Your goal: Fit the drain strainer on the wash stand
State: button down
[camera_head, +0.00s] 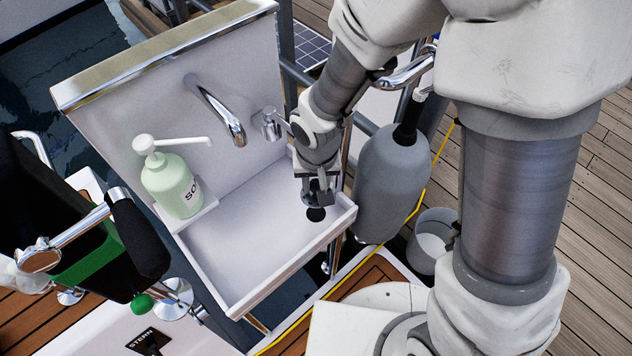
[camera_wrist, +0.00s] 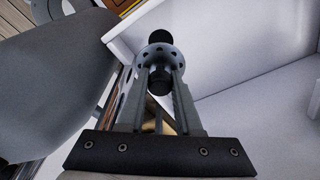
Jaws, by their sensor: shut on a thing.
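The wash stand (camera_head: 240,262) has a white basin with a raised back panel. My gripper (camera_head: 315,192) is over the basin's right part, near its right wall. In the wrist view my gripper (camera_wrist: 160,76) is shut on the drain strainer (camera_wrist: 160,55), a grey disc with small holes around its edge and a black knob between the fingers. A round black drain hole (camera_wrist: 158,37) shows just past the disc's far edge. The drain hole (camera_head: 316,214) shows below the fingertips in the head view. The disc partly overlaps it in the wrist view; any gap in height is unclear.
A green soap bottle (camera_head: 171,183) stands on the basin's left ledge. A chrome tap (camera_head: 216,110) and handle (camera_head: 270,123) project from the back panel. A grey fender (camera_head: 392,180) hangs close to the right, with a bucket (camera_head: 432,240) beyond. The basin's left part is clear.

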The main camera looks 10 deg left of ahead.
dwell(0.3)
notch_tip(320, 180, down, 8)
jog(key=b, duration=0.8)
jog(key=shift+f, duration=0.1)
jog(key=shift+f, duration=0.35)
dwell(1.2)
jog(key=shift+c, duration=1)
grip_release()
